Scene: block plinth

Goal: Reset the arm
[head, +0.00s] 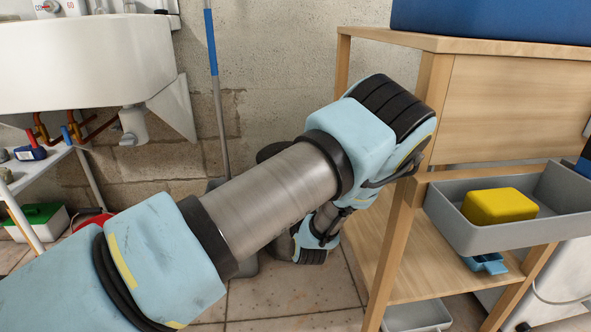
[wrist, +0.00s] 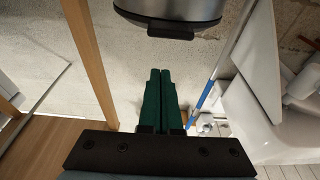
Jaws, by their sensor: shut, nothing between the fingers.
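My gripper (wrist: 160,75) shows in the wrist view as two dark green fingers side by side. They are shut with nothing between them. In the head view my arm reaches from the lower left towards the wooden stand, then bends downwards. My gripper cannot be made out there; the arm hides that part.
Right of my arm stands a wooden stand (head: 423,112), close to its upper links. A grey tray (head: 473,236) on it holds a yellow block (head: 499,205). A sink (head: 80,65) hangs at upper left. A blue-and-grey pole (head: 211,45) leans by the wall.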

